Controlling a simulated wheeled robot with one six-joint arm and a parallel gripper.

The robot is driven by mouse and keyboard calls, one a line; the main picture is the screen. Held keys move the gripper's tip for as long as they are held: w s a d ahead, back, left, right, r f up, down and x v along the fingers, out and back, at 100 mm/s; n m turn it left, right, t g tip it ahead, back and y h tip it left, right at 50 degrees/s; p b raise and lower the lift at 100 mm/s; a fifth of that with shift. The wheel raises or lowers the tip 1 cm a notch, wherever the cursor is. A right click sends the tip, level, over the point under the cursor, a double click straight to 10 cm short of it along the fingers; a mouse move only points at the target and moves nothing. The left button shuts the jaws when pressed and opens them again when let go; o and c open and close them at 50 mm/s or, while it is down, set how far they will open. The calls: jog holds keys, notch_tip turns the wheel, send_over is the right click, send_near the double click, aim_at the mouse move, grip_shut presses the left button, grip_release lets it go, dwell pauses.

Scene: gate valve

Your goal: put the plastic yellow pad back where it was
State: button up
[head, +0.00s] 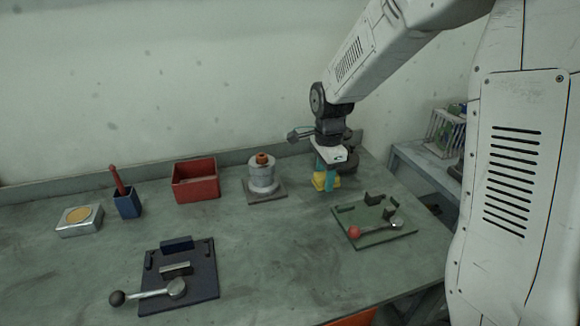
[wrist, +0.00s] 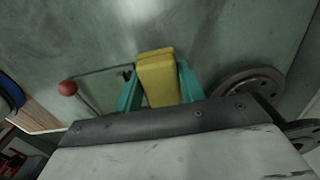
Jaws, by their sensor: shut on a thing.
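The yellow pad (head: 321,183) is a small block held between the teal fingers of my gripper (head: 327,176), towards the back right of the bench. In the wrist view the yellow pad (wrist: 158,76) stands between the two teal fingers of my gripper (wrist: 160,92), which are shut on it. Its underside is hidden, and I cannot tell whether it touches the bench. The green plate (head: 365,235) with a red-knobbed lever (head: 355,232) lies in front and to the right of the pad. A dark grey wheel (wrist: 248,88) shows beside the gripper in the wrist view.
A dark plate (head: 205,285) with a black-knobbed lever lies front left. A red bin (head: 195,182), a blue cup (head: 127,205), a metal box (head: 78,226) and a grey cylinder (head: 262,177) on a base stand along the back. The middle of the bench (head: 285,245) is clear.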

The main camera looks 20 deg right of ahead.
send_over(292, 175)
jog(key=shift+f, duration=2.4)
jog(key=shift+f, duration=0.15)
jog(key=o, duration=0.9)
jog(key=shift+o, duration=0.2)
notch_tip(292, 175, up, 12)
jog(key=shift+r, duration=0.25)
